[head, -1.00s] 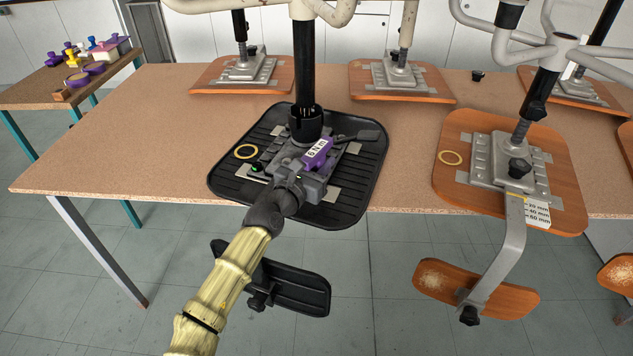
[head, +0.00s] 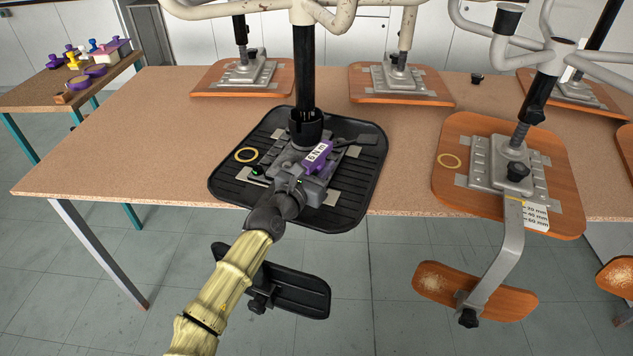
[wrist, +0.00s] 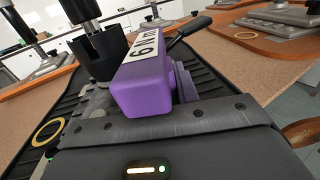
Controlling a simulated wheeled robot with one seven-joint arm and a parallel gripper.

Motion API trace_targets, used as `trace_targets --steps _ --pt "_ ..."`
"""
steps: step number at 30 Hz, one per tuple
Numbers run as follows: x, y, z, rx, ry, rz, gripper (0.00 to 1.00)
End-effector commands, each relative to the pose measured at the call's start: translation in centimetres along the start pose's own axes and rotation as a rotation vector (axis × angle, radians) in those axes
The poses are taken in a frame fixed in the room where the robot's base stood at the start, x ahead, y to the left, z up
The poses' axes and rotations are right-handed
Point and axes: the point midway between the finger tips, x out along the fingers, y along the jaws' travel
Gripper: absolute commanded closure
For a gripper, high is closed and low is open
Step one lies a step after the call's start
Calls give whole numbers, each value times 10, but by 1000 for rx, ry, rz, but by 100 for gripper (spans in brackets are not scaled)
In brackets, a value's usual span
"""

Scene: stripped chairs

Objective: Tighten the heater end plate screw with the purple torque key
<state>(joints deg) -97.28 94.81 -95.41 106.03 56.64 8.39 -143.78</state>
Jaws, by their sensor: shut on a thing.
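The purple torque key (head: 317,160), with a white label reading 6 N m, is over the grey mechanism plate of the black upturned chair seat (head: 345,205). It fills the middle of the wrist view (wrist: 150,90). My gripper (head: 310,170) is shut on the key, just in front of the black column. The jaw edge crosses below the key in the wrist view. The key's working end and whatever it touches are hidden. I cannot make out a heater end plate or its screw.
A black lever (head: 366,139) sticks out to the right. A yellow ring (head: 246,155) lies on the black seat's left. The black column (head: 304,75) rises close behind. A wooden upturned seat (head: 555,190) is at right. Several coloured knobs stand on the side table (head: 50,88).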

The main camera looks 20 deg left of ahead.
Motion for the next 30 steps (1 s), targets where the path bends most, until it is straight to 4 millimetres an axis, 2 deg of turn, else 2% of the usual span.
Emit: trace_targets --steps 30 --pt "-1 1 -1 -1 1 30 100"
